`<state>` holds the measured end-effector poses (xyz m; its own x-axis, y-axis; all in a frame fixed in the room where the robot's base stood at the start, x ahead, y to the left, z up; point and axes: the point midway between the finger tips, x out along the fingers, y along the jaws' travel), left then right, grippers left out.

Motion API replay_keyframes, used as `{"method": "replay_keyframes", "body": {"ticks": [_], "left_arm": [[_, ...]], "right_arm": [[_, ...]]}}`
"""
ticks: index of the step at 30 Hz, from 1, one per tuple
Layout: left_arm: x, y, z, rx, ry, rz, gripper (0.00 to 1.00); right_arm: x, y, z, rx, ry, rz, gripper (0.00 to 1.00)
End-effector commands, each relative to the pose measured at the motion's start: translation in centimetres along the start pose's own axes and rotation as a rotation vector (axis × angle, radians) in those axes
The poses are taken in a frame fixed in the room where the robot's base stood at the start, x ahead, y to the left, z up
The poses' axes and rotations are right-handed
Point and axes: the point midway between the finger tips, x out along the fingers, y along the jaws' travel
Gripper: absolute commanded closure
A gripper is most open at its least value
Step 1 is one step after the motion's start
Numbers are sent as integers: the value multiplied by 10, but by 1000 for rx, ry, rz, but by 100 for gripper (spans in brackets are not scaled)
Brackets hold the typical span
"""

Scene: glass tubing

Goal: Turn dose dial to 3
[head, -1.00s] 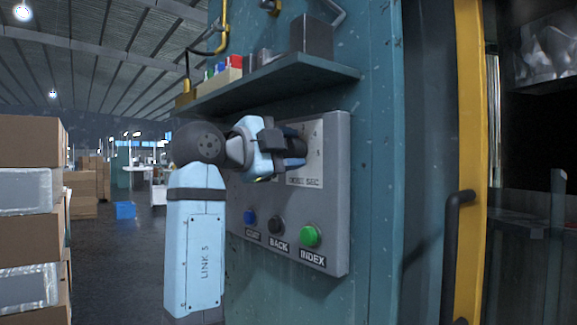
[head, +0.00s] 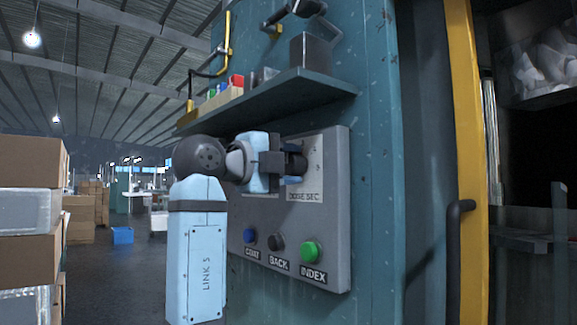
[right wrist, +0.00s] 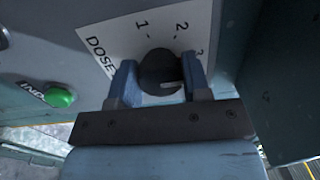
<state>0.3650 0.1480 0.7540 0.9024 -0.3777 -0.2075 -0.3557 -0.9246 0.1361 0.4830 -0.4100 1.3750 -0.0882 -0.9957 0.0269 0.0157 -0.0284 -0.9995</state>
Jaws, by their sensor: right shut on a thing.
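The dose dial (right wrist: 160,70) is a dark round knob on a white plate (right wrist: 110,38) marked 1, 2 and a partly hidden 3. In the right wrist view, my right gripper (right wrist: 160,80) has its blue fingers on either side of the dial, shut on it. A short white mark on the dial lies at its lower right, pointing right in the picture; a finger hides the scale there, so I cannot tell the number it meets. In the head view, my right gripper (head: 292,165) reaches the plate above DOSE SEC and largely hides the dial. My left gripper is not in view.
Below the dial, the grey panel (head: 335,230) carries a blue COAT button (head: 249,236), a black BACK button (head: 276,242) and a green INDEX button (head: 310,252). A shelf (head: 290,92) with small items juts out above. A yellow door frame (head: 468,150) stands at right.

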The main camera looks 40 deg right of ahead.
Motion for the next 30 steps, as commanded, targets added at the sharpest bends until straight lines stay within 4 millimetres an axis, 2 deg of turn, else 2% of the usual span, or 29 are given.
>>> {"method": "replay_keyframes", "body": {"ticks": [4,5,7,8,16,20,25,30], "left_arm": [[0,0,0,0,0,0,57],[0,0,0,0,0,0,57],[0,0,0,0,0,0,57],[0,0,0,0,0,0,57],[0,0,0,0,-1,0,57],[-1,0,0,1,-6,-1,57],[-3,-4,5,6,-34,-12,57],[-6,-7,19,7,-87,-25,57]], "right_arm": [[0,-1,0,0,0,-2,80],[0,-1,0,0,0,-2,49],[0,-1,0,0,0,-2,33],[0,-1,0,0,0,-2,31],[-1,0,0,-1,0,-1,31],[-11,-1,0,-2,-3,-2,31],[-44,-2,0,-3,-4,-2,31],[-84,-2,1,-2,-3,-2,31]]}}
